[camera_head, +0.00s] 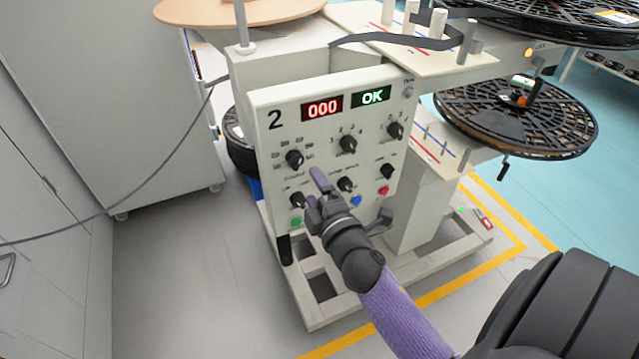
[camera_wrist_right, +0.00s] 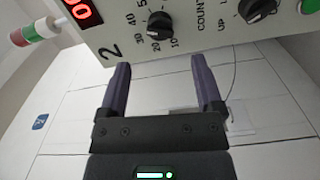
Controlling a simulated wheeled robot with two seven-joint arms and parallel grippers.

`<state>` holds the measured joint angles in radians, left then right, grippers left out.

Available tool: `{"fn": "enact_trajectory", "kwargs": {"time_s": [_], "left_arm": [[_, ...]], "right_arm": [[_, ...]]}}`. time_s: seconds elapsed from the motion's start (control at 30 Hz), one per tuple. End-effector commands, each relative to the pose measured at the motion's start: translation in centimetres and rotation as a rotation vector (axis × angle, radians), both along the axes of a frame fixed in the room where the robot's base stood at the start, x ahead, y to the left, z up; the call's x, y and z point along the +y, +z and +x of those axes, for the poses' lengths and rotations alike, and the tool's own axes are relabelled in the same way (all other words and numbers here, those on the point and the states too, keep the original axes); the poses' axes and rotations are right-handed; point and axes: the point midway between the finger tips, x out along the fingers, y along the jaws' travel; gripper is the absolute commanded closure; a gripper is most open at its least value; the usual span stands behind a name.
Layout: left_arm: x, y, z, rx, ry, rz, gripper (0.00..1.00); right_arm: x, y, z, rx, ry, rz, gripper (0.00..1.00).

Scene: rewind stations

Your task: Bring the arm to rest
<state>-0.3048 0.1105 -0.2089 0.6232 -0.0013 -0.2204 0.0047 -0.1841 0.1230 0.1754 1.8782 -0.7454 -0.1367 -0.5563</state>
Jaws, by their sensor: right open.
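My right gripper (camera_head: 314,186) is in front of the lower left part of the control panel (camera_head: 328,128) of station 2. In the right wrist view the gripper (camera_wrist_right: 164,84) is open, with nothing between its two purple fingers. The panel (camera_wrist_right: 205,22) fills the top of that view, with a knob (camera_wrist_right: 160,24) beyond the fingers. The panel displays read 000 (camera_head: 322,109) and OK (camera_head: 371,96). In the head view the gripper and forearm cover part of the lower knob rows. I cannot tell from the head view how far the fingers are from the panel. My left gripper does not show.
Reels (camera_head: 516,115) stick out on the right of the station. A grey cabinet (camera_head: 105,90) stands on the left, with a cable (camera_head: 160,165) hanging across. The station's base frame (camera_head: 330,312) sits on the floor near yellow lines (camera_head: 440,290). The grey floor (camera_head: 180,280) at left is clear.

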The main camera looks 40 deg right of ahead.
Motion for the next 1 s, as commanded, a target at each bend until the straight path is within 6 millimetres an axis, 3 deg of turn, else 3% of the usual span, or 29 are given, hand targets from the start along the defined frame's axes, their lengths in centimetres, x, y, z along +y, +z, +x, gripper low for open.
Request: {"fn": "enact_trajectory", "kwargs": {"time_s": [0.2,0.57,0.67,0.77,0.83,0.9,0.97,1.0], "left_arm": [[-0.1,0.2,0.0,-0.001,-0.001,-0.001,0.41],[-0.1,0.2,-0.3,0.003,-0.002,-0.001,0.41],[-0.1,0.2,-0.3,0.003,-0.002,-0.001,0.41],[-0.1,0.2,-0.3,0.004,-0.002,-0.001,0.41],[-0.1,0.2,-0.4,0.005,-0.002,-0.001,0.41],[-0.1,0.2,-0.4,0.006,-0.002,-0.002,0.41],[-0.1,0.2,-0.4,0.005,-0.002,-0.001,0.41],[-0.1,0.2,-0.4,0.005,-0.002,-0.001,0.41]], "right_arm": [[0.5,0.0,-2.2,0.0,-0.001,0.0,0.16],[0.5,0.0,-2.2,0.0,0.0,-0.001,0.16],[0.8,-1.6,-2.3,0.032,0.004,0.04,0.16],[1.9,-8.1,-3.2,0.177,0.007,0.219,0.16],[3.4,-14.9,-5.5,0.338,-0.018,0.405,0.16],[5.0,-21.4,-9.2,0.506,-0.075,0.586,0.16],[6.2,-26.2,-13.3,0.65,-0.153,0.723,0.16],[6.9,-29.0,-16.5,0.743,-0.217,0.804,0.16]]}}
